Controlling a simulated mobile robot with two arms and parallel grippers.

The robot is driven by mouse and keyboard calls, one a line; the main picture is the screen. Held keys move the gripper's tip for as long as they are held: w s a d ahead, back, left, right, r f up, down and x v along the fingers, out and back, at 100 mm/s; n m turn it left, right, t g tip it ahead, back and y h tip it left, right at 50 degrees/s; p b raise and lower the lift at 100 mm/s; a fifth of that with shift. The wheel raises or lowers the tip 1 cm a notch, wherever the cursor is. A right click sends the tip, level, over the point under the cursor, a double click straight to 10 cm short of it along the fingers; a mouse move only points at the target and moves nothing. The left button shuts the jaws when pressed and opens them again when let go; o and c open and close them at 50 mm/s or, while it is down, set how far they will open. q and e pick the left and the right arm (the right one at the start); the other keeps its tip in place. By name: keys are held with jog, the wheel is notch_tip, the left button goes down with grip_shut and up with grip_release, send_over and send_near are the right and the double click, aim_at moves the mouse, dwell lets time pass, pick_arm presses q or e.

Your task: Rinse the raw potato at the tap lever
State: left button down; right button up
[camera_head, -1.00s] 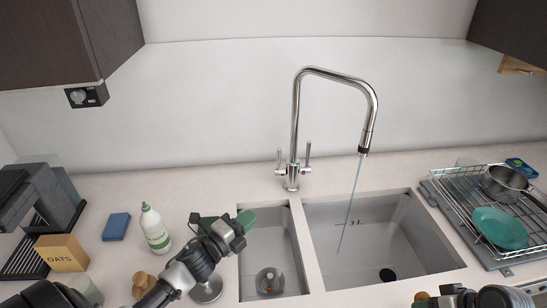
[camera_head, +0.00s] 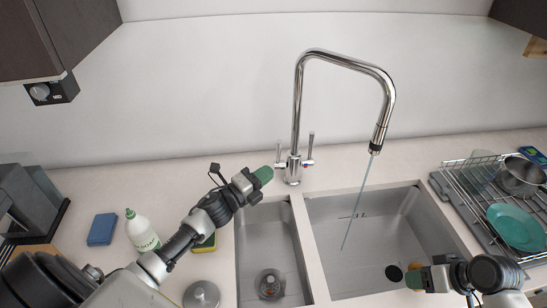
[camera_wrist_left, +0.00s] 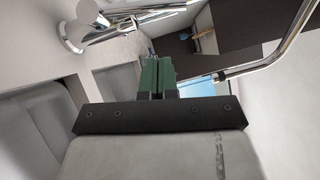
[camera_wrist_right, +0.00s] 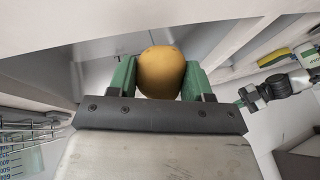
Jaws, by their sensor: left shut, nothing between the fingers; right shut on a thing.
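The chrome tap (camera_head: 297,110) stands behind the sink, with a lever on each side of its base; the left lever (camera_head: 279,152) and right lever (camera_head: 311,148) both show. A thin stream of water (camera_head: 357,205) runs from the spout into the right basin (camera_head: 350,270). My left gripper (camera_head: 262,176) is shut and empty, just left of the tap base; its green fingers also show in the left wrist view (camera_wrist_left: 157,77). My right gripper (camera_wrist_right: 160,80) is shut on the yellow-brown potato (camera_wrist_right: 161,72). In the head view the potato (camera_head: 413,279) is at the right basin's front right, away from the stream.
The left basin (camera_head: 250,235) holds a round object (camera_head: 269,283). A dish rack (camera_head: 470,200) with a teal plate (camera_head: 517,228) and a pot (camera_head: 520,177) stands at right.

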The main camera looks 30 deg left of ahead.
aim_at(278, 150)
jog(key=shift+f, duration=0.3)
jog(key=shift+f+b, duration=0.15)
jog(key=shift+b, duration=0.25)
pick_arm(q)
jog(key=w+r, duration=0.1)
jog(key=w, duration=0.5)
jog(key=shift+a, duration=0.4)
jog(key=shift+r, duration=0.1)
jog(key=shift+w+a+r+b, duration=0.2)
jog(key=shift+w+a+b, duration=0.2)
jog(key=shift+b, duration=0.1)
pick_arm(e)
jog(key=shift+f, duration=0.7)
pick_arm(q)
jog(key=shift+w+a+r, duration=0.2)
jog(key=shift+w, duration=0.15)
pick_arm(e)
jog(key=shift+r, duration=0.1)
